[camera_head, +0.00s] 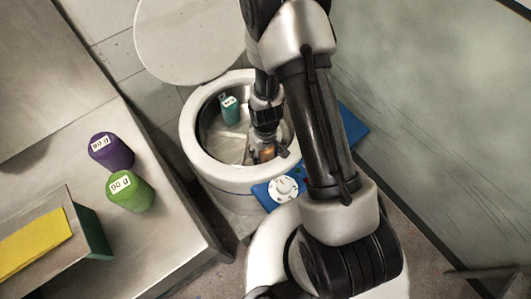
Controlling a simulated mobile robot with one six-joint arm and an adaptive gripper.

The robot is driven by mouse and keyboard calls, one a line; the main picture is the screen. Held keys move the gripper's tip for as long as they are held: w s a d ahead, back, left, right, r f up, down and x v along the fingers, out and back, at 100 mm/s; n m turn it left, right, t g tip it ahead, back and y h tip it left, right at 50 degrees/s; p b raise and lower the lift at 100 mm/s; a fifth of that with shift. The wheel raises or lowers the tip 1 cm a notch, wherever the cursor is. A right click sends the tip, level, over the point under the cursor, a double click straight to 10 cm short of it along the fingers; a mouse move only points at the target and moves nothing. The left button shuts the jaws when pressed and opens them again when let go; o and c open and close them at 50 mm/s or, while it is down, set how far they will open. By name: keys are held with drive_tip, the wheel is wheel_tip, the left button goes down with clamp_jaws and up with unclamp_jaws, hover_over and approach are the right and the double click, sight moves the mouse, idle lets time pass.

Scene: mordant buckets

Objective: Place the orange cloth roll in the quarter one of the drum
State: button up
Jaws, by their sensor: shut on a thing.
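The drum (191,150) is a round white tub standing open in the middle of the head view. Pale dividers (232,135) show inside it. My gripper (267,150) points down into the right part of the drum, inside the rim. It is shut on the orange cloth roll (267,154), of which only a small patch shows between the fingers. A teal roll (230,112) with a white label stands in the drum's upper left part. My arm hides the drum's right side, and I cannot tell which quarter is number one or whether the orange roll touches the bottom.
A round pale lid (185,40) is raised behind the drum. A blue panel with a white dial (284,189) sits at its front. Left, a metal counter (165,235) holds a purple roll (112,153), a green roll (130,194) and a box with a yellow top (35,240).

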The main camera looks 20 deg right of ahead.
drive_tip(key=shift+f, duration=0.1)
drive_tip(key=o, duration=0.8)
drive_tip(key=shift+f, duration=0.1)
drive_tip(key=shift+c, duration=0.2)
drive_tip(key=o, duration=0.5)
drive_tip(key=shift+c, duration=0.2)
wheel_tip(320, 180, up, 12)
drive_tip(key=p, duration=0.4)
drive_tip(key=shift+r, duration=0.2)
drive_tip(key=s+r+m+t, duration=0.1)
drive_tip(key=s+r+t, duration=0.15)
drive_tip(key=r, duration=1.05)
drive_tip(key=s+r+t, duration=0.1)
drive_tip(key=s+r, duration=0.3)
drive_tip(key=r, duration=0.9)
drive_tip(key=s+r+t, duration=0.1)
drive_tip(key=s+r, duration=0.4)
drive_tip(key=s, duration=0.3)
drive_tip(key=shift+s+r, duration=0.25)
